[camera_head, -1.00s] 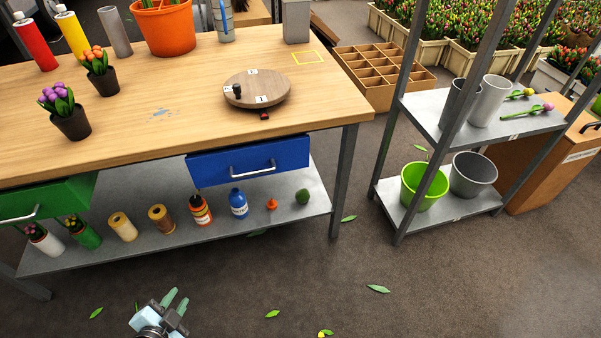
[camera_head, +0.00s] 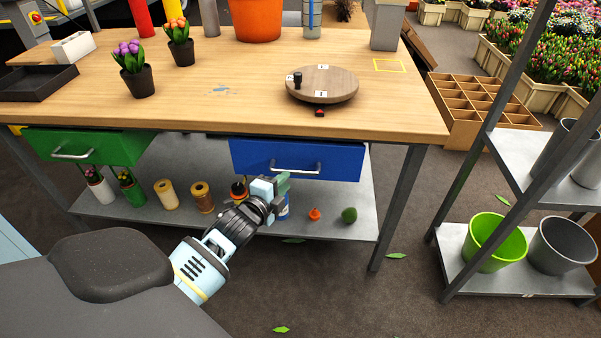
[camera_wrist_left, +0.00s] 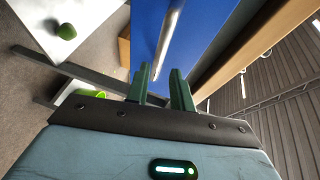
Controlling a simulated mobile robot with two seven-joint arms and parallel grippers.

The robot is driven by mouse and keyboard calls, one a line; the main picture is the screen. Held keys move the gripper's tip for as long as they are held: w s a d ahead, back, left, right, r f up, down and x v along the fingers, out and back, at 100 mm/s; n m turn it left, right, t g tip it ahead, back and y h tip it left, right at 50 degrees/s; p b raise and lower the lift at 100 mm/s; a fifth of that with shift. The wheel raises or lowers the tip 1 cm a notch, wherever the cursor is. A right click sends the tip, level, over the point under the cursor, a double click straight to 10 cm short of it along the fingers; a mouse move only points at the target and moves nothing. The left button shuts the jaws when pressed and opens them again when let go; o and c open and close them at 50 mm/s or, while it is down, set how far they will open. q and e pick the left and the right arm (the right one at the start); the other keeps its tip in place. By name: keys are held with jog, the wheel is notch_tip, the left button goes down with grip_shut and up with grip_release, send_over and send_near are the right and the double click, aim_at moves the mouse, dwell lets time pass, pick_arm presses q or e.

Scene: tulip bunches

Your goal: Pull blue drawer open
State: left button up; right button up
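The blue drawer (camera_head: 336,160) sits under the front edge of the wooden workbench, with a silver bar handle (camera_head: 296,170) across its front. My left gripper (camera_head: 283,184) is in front of the drawer, just below the handle's left part. In the left wrist view, its two green fingers (camera_wrist_left: 163,88) stand apart with nothing between them. The blue drawer front (camera_wrist_left: 200,25) and the handle (camera_wrist_left: 171,38) lie ahead of the fingertips, and the handle does not look gripped. My right gripper is in neither view.
A green drawer (camera_head: 88,146) is at the left of the bench. The grey lower shelf (camera_head: 340,225) holds bottles, spools and small pots. A metal rack (camera_head: 455,236) with buckets stands at the right. The floor in front is mostly clear, with scattered leaves.

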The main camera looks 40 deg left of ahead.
aim_at(294, 173)
pick_arm(q)
jog(key=shift+b+x, duration=0.85)
jog(key=shift+x, duration=2.7)
grip_shut()
